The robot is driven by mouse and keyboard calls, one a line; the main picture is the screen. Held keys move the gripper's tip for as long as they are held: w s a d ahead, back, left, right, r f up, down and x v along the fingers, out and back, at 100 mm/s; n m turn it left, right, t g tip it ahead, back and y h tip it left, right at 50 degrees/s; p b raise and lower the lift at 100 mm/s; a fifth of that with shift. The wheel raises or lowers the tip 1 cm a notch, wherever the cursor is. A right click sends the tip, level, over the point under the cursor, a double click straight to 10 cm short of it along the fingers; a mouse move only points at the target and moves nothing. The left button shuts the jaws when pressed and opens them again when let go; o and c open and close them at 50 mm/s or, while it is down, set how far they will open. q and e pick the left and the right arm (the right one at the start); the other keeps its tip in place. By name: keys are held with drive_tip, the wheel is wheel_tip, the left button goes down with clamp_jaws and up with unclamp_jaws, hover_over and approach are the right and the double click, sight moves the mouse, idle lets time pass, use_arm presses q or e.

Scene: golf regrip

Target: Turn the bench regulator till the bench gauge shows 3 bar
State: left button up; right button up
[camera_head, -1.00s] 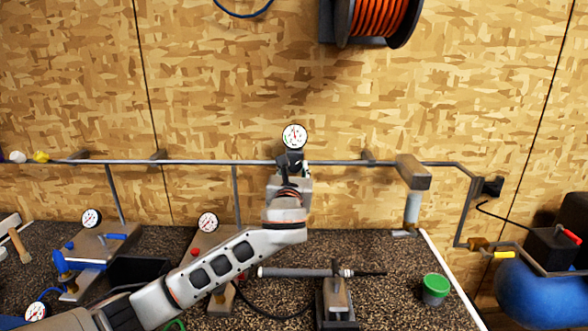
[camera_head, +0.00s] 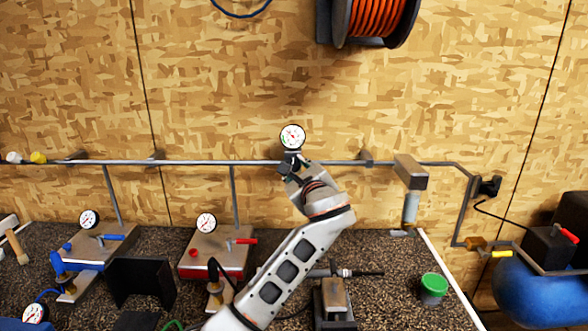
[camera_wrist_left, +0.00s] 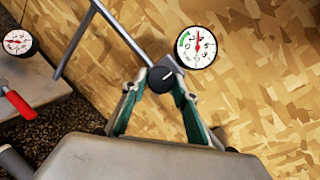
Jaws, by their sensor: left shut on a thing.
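The bench gauge (camera_head: 292,137) is a round white dial above the wall pipe; it also shows in the left wrist view (camera_wrist_left: 197,47). There its red needle points about straight up the picture; the small figures are hard to read exactly. The bench regulator's black knob (camera_wrist_left: 160,79) has a white mark and sits just below the gauge. My left gripper (camera_wrist_left: 159,88) is shut on this knob, one green-sided finger on each side. In the head view my left gripper (camera_head: 291,170) is at the pipe under the gauge and hides most of the regulator. My right gripper is out of view.
A metal pipe (camera_head: 200,162) runs along the wall beside the regulator. On the bench stand a red-handled station with a gauge (camera_head: 206,223), a blue-handled one (camera_head: 100,243), a clamp (camera_head: 335,300) and a green-lidded cup (camera_head: 433,289).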

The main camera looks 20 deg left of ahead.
use_arm(q)
drive_tip(key=shift+n+g+y, duration=0.3)
drive_tip(key=shift+n+g, duration=0.1)
drive_tip(key=shift+n, duration=0.3)
drive_tip(key=o, duration=1.1)
